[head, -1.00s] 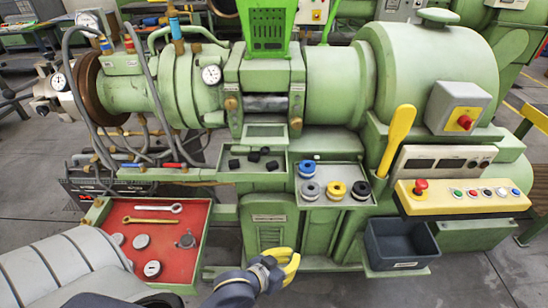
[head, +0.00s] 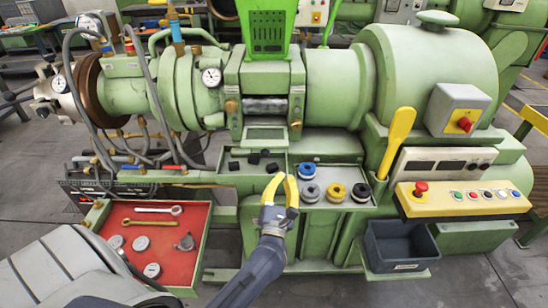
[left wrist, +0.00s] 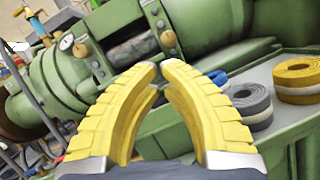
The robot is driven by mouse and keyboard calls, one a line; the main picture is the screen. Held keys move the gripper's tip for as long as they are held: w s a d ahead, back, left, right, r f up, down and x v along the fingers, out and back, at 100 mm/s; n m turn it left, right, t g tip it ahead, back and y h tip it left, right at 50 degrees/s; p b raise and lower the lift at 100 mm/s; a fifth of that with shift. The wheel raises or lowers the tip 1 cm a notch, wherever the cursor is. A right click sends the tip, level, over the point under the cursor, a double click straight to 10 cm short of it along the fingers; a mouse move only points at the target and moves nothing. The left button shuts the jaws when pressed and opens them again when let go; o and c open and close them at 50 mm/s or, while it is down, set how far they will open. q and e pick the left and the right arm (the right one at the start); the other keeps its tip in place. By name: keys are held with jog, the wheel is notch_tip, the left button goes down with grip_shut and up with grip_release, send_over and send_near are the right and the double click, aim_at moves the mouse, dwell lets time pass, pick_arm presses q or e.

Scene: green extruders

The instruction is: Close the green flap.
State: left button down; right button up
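The bright green flap (head: 268,32), a panel with small holes, stands upright at the top centre of the head view, above the machine's middle block; its top is cut off by the frame. I cannot make it out in the left wrist view. My left gripper (head: 282,183) is well below it, in front of the machine's small trays. Its yellow fingers show in the left wrist view (left wrist: 160,70) with a narrow gap between the tips and nothing held. My right gripper is not in view.
Left of the gripper is a tray with black pieces (head: 253,160); to its right, a tray with tape rolls (head: 335,191). A yellow lever (head: 398,140) and a button panel (head: 462,197) stand further right. A red tool tray (head: 150,240) is at lower left.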

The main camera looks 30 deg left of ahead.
aim_at(265, 142)
pick_arm(q)
jog(key=shift+w+a+f+n+g+y, duration=0.3)
jog(key=shift+w+a+n+g+y, duration=0.25)
jog(key=shift+w+a+n, duration=0.8)
jog(key=shift+w+a+f+n+g+y, duration=0.4)
jog(key=shift+w+a+n, duration=0.45)
jog(key=shift+w+a, duration=0.9)
jog(key=shift+w+a+f+n+g+y, duration=0.2)
jog(key=shift+w+a+n+g+y, duration=0.4)
jog(key=shift+w+a+n, duration=0.7)
jog(key=shift+w+r, duration=0.15)
jog(key=shift+w, duration=0.15)
jog(key=shift+r, duration=0.35)
